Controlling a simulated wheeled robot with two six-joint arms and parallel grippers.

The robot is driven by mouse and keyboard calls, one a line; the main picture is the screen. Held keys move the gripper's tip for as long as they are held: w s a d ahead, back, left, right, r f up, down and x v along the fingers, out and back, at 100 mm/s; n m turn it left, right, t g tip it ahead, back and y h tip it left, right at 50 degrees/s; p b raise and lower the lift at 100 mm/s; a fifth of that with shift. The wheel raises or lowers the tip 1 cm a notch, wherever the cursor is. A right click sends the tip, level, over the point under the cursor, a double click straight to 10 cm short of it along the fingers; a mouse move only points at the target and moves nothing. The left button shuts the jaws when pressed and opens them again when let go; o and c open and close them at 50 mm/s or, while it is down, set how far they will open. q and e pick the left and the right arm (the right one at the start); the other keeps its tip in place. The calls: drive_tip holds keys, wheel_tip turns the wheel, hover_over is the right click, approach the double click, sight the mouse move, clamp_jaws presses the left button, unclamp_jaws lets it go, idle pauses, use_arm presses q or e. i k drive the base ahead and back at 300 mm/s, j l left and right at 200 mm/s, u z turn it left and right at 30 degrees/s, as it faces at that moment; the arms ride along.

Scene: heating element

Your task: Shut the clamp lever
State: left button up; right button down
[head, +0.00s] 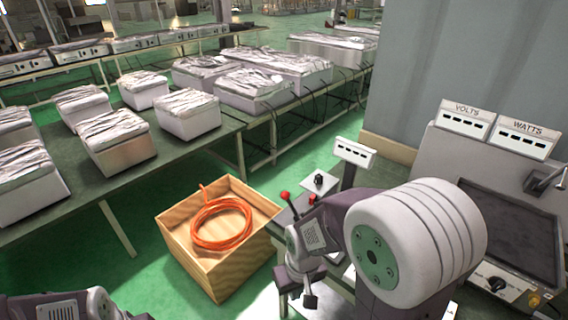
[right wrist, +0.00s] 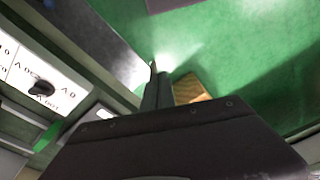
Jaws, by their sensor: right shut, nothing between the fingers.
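A lever with a red ball knob (head: 285,196) stands up at the left side of the bench, just above my right wrist in the head view; it is likely the clamp lever. A second small red tip (head: 312,199) shows beside it. My arm hides the lever's base, so I cannot tell what it clamps. My right gripper (head: 299,289) hangs below the lever near the bench's left edge, apart from the knob. In the right wrist view its fingers (right wrist: 157,92) are together with nothing between them. Only part of my left arm shows at the lower left; its gripper is out of frame.
A wooden crate (head: 228,262) with a coiled orange hose (head: 222,223) stands on the green floor left of the gripper. A panel with a black knob (right wrist: 41,89) lies left of the fingers. VOLTS and WATTS meters (head: 466,118) stand at the right.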

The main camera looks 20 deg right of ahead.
sight(285, 194)
drive_tip(key=i+j+z, duration=0.25)
drive_tip(key=i, duration=0.2)
drive_tip(key=i+j+z, duration=0.25)
drive_tip(key=i, duration=0.15)
drive_tip(key=i+l, duration=0.1)
drive_tip(key=i, duration=0.35)
